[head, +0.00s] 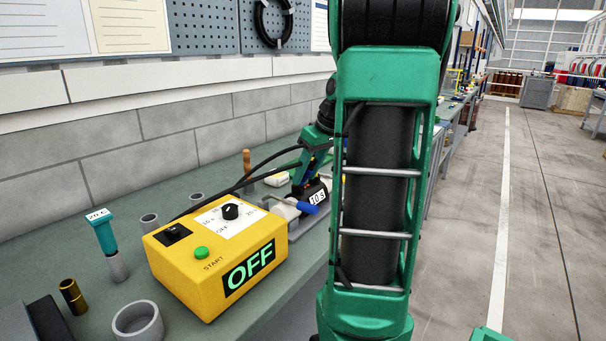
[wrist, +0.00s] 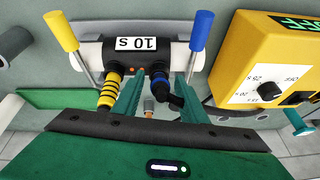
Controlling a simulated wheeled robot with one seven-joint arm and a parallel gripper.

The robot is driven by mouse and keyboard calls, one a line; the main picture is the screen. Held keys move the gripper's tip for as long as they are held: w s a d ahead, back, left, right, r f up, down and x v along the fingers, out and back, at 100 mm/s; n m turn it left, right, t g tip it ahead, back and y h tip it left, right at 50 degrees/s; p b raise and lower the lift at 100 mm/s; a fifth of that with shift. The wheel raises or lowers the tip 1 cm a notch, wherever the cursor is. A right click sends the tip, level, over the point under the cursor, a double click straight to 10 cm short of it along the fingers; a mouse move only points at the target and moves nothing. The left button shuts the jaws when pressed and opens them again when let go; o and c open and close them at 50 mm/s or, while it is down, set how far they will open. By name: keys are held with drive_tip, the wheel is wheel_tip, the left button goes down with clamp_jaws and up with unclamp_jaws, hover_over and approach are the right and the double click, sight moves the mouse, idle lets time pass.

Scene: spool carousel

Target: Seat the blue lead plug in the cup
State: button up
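A black block labelled 10 s (wrist: 140,45) stands in front of my gripper in the wrist view. It also shows in the head view (head: 317,197). A black elbow plug with a blue band (wrist: 162,80), which looks like the blue lead plug, is at its front. A yellow-and-black striped plug (wrist: 110,90) is to its left. My gripper (wrist: 158,88) is open, its teal fingers apart. The black plug lies between them, nearer the right finger; I cannot tell whether they touch. In the head view my gripper (head: 308,178) is above the block. Several grey cups stand around; which is meant is unclear.
A yellow control box (head: 225,258) reading OFF stands on the bench. Grey cups (head: 149,222) (head: 138,322) and a teal-handled tool (head: 104,236) are near it. The block has blue (wrist: 200,32) and yellow (wrist: 61,32) handles. My arm hides part of the bench.

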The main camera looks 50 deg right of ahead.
drive_tip(key=shift+f, duration=0.2)
drive_tip(key=v, duration=1)
drive_tip(key=shift+a+r, duration=0.4)
drive_tip(key=shift+s, duration=0.1)
